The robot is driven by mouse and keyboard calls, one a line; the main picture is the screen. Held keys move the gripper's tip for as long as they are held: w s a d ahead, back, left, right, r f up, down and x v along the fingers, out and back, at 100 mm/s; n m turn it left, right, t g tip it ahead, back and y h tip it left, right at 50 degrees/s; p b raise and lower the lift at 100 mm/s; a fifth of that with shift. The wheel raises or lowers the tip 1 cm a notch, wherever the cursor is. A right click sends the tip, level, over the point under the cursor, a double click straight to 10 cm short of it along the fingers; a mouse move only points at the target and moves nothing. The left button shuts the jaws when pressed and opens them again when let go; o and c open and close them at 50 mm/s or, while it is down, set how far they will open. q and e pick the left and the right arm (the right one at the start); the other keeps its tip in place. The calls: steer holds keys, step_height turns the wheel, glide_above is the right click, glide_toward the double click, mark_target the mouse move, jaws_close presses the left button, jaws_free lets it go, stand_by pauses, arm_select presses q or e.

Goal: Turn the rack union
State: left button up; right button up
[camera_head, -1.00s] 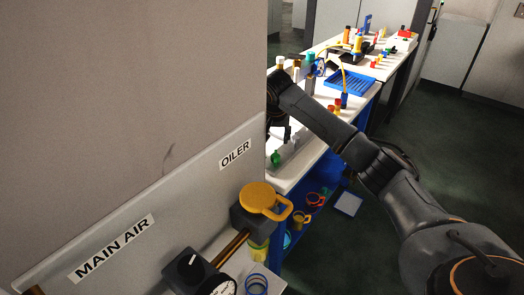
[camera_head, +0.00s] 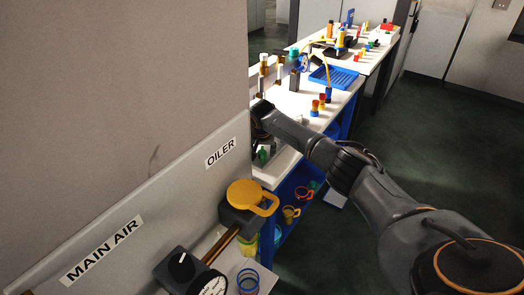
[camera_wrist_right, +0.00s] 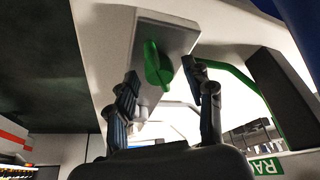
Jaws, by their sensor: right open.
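A green winged knob (camera_wrist_right: 152,64), which I take to be the rack union's, sits on a grey plate in the right wrist view. My right gripper (camera_wrist_right: 163,80) is open, with one finger on each side of the knob. The fingers look apart from it; exact depth is hard to tell. In the head view my right gripper (camera_head: 264,138) is low by the edge of the big grey panel, mostly hidden behind my arm. A small green part (camera_head: 261,157) shows just below it. My left gripper is not in view.
The grey panel with OILER and MAIN AIR labels (camera_head: 220,152) fills the left. A yellow-capped oiler (camera_head: 250,196) and a gauge (camera_head: 212,286) stick out from it. A white bench (camera_head: 300,103) with bottles and a blue tray (camera_head: 335,76) lies beyond. The floor at right is clear.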

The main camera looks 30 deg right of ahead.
jaws_close()
